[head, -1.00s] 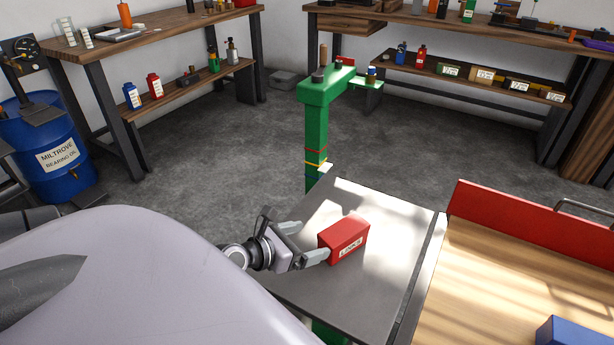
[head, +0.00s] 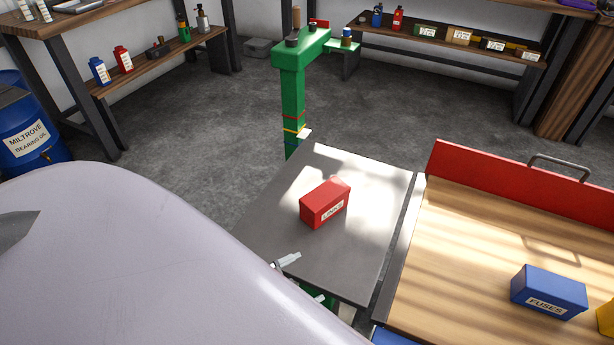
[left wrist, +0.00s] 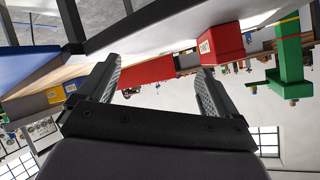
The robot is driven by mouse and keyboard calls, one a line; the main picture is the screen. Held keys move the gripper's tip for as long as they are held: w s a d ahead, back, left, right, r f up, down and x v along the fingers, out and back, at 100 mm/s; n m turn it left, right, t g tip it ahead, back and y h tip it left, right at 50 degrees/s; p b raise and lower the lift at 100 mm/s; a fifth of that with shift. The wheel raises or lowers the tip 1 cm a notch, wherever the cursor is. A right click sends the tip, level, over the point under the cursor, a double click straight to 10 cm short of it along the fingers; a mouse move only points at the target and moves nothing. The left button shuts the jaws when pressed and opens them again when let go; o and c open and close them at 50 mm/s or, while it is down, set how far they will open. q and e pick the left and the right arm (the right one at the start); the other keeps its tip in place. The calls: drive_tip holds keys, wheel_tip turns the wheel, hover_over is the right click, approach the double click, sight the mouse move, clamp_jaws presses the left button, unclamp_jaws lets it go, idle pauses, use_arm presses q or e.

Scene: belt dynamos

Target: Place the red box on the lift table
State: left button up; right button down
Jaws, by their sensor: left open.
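The red box (head: 325,203), labelled LINKS, rests on the dark grey top of the lift table (head: 345,265), with bare surface around it. My left gripper (head: 305,279) is open and empty at the table's near left edge, apart from the box; my pale body hides most of its arm. In the left wrist view, which appears upside down, the fingers (left wrist: 160,85) are spread with nothing between them. The red box (left wrist: 222,42) shows there beyond the right finger. My right gripper is in neither view.
A wooden bench top (head: 480,250) with a red back panel (head: 520,188) adjoins on the right. It carries a blue FUSES box (head: 548,291) and a yellow box (head: 606,318). A green column (head: 290,90) stands behind the lift table. Open floor lies farther back.

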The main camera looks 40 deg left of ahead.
use_arm(q)
drive_tip(key=s+d+n, duration=0.1)
drive_tip(key=s+d+f+n+g+h, duration=0.1)
drive_tip(key=s+d+f+n, duration=0.1)
drive_tip(key=d+n, duration=0.1)
drive_tip(key=shift+d+g, duration=0.1)
drive_tip(key=shift+g, duration=0.3)
wheel_tip(320, 180, up, 5)
drive_tip(key=p, duration=0.5)
drive_tip(key=shift+r, duration=0.1)
idle(0.3)
